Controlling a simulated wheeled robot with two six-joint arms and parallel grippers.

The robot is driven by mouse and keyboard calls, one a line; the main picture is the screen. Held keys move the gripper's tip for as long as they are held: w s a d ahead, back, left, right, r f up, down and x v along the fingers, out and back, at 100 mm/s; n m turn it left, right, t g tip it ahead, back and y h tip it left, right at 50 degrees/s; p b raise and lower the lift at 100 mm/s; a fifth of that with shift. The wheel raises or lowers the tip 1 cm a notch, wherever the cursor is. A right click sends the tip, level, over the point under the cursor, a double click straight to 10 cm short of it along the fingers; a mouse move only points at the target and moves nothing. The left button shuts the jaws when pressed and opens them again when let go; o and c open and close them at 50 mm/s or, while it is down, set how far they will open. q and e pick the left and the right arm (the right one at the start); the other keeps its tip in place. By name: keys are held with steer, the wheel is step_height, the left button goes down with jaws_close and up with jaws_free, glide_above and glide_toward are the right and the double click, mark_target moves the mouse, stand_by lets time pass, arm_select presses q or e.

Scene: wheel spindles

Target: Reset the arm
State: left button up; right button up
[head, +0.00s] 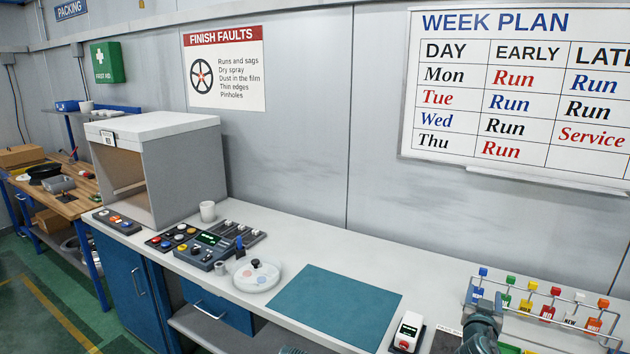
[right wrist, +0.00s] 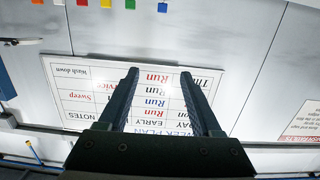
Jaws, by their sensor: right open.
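My right gripper (head: 486,325) shows only in part at the bottom right of the head view, in front of the rack of coloured tags. In the right wrist view my right gripper (right wrist: 160,75) has its two dark fingers apart, with nothing between them. Beyond the fingers is the wall with the week plan board (right wrist: 75,75), seen upside down. My left gripper is not in view.
The long white bench (head: 330,250) carries a teal mat (head: 335,307), a round white dish (head: 257,283), control boxes (head: 205,252), a cup (head: 208,211) and a grey booth (head: 180,170). The tag rack (head: 540,300) stands at the right, near my right arm. The mat is bare.

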steer(key=s+a+f+n+g+y+b, duration=0.2)
steer(key=s+a+f+g, duration=0.15)
steer(key=a+f, duration=0.65)
steer(key=s+a+f+n+g+y+b, duration=0.1)
steer(key=s+a+f+g+y+b, duration=0.3)
steer(key=a+f, duration=0.6)
steer(key=s+a+f+n+g, duration=0.3)
steer(key=s+a, duration=0.3)
steer(key=a, duration=0.1)
steer(key=s+a+f+n+g+y, duration=0.1)
steer(key=s+a+f+n+g, duration=0.2)
steer(key=s+a, duration=0.3)
steer(key=a+f+g+b, duration=0.1)
steer(key=a, duration=0.1)
steer(key=shift+s+a+n+y, duration=0.3)
steer(key=shift+n, duration=0.1)
